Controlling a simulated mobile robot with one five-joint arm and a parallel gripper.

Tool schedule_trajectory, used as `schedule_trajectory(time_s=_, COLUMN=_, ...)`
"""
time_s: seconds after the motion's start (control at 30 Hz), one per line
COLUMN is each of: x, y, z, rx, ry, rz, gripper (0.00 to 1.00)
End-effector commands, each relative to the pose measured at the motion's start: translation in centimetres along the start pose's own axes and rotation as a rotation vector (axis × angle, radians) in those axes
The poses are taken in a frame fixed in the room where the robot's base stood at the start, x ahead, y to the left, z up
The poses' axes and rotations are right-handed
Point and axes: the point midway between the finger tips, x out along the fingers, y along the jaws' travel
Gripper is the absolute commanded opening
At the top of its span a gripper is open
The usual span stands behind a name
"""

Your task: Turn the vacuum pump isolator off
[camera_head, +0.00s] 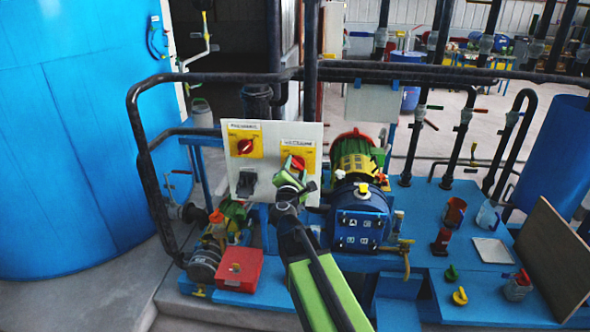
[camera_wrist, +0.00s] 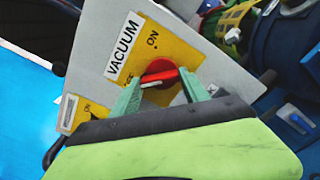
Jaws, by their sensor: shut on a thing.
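The vacuum isolator is a red rotary knob (camera_head: 298,162) on a yellow plate, on the right side of a pale panel (camera_head: 265,185). In the wrist view its label (camera_wrist: 123,45) reads VACUUM, and ON shows on the yellow plate (camera_wrist: 172,45); a second marking is partly hidden by a finger. My gripper (camera_wrist: 161,77) has its green fingers on either side of the red knob (camera_wrist: 158,70) and is shut on it. The knob's handle lies between the two fingertips. In the head view my gripper (camera_head: 293,177) covers part of the plate.
A second yellow isolator with a red knob (camera_head: 245,146) sits left on the same panel. A black pipe rail (camera_head: 215,76) runs above and left. A blue motor (camera_head: 358,215) stands close on the right. A red box (camera_head: 239,270) is below.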

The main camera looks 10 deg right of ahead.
Motion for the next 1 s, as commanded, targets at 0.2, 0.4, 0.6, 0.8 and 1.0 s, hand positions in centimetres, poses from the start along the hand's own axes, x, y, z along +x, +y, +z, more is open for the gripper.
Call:
schedule_trajectory(time_s=0.2, x=-0.05, y=0.0, z=-0.1, rx=-0.025, ry=0.002, rz=0.001, gripper=0.12)
schedule_trajectory(time_s=0.4, x=-0.05, y=-0.01, z=-0.08, rx=-0.027, ry=0.001, rz=0.0, gripper=0.12)
schedule_trajectory(time_s=0.6, x=-0.04, y=-0.03, z=-0.06, rx=-0.027, ry=0.001, rz=0.0, gripper=0.58)
schedule_trajectory(time_s=0.8, x=-0.01, y=-0.04, z=-0.02, rx=-0.026, ry=0.0, rz=0.0, gripper=0.75)
schedule_trajectory(time_s=1.0, x=-0.01, y=-0.05, z=0.01, rx=-0.026, ry=0.0, rz=-0.001, gripper=0.75)
